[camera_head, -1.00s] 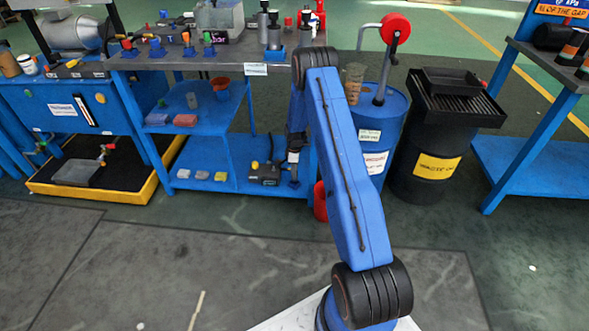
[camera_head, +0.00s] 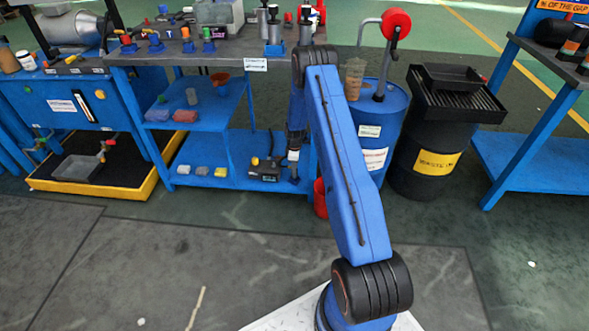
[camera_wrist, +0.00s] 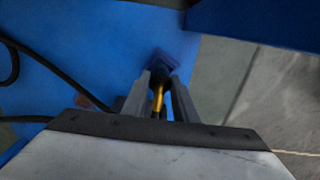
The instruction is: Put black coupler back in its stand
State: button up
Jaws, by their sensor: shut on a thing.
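In the wrist view my gripper (camera_wrist: 157,92) is shut on the black coupler (camera_wrist: 157,80), with a brass-coloured part (camera_wrist: 158,100) showing between the fingers. Just past the fingertips is a small dark blue stand (camera_wrist: 172,58) on a blue surface. The coupler's end overlaps the stand in this view; I cannot tell whether it is seated in it or just above it. In the head view my gripper (camera_head: 294,158) points down at the right end of the blue lower shelf (camera_head: 235,150), small and partly unclear.
A black device (camera_head: 265,170) and several small blocks stand on the lower shelf left of my gripper. The tabletop above holds several coloured couplers in blue stands (camera_head: 155,46). A blue drum (camera_head: 375,115) and red bucket (camera_head: 320,198) are to the right. A black cable (camera_wrist: 45,65) lies left.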

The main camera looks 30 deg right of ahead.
jog(key=shift+f, duration=1.1)
jog(key=o, duration=1.2)
jog(key=shift+r, duration=2.55)
jog(key=shift+r, duration=3.7)
jog(key=shift+a, duration=0.1)
